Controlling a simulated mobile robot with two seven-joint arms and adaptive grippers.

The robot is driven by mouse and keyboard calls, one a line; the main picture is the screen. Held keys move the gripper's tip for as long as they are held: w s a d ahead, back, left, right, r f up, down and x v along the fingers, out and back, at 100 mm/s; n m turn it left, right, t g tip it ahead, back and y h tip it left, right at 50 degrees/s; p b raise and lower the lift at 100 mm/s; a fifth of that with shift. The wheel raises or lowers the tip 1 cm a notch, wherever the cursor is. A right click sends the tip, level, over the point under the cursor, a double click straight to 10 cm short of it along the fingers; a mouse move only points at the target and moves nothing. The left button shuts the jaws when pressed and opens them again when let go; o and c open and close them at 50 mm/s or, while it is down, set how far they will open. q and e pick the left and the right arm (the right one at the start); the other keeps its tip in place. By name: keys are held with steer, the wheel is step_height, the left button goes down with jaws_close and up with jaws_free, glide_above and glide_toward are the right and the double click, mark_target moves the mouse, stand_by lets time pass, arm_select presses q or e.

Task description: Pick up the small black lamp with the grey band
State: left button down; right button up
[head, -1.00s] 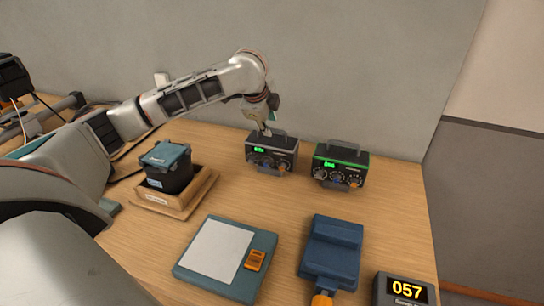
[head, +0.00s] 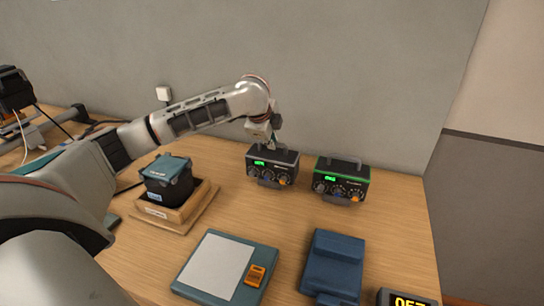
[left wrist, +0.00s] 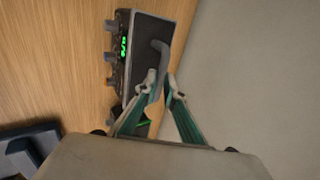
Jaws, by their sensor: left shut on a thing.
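The small black lamp with the grey band (head: 272,166) stands upright on the wooden table near the wall, with a green display and knobs on its front. It also shows in the left wrist view (left wrist: 146,58). My left gripper (head: 268,142) is above it, pointing down, shut on the handle at its top. In the left wrist view my left fingertips (left wrist: 162,82) close around the grey handle. The lamp appears to rest on the table; I see no clear gap under it. My right gripper is not in view.
A similar black unit with a green band (head: 341,181) stands close to the right. A dark block sits in a wooden tray (head: 204,212) at left. A teal pad (head: 195,293), a blue block (head: 335,262) and a numeric display (head: 408,300) are in front.

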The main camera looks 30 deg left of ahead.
arm_select(q)
step_height(320, 180, up, 20)
steer(key=shift+r, duration=0.2)
stand_by(0.4)
stand_by(0.6)
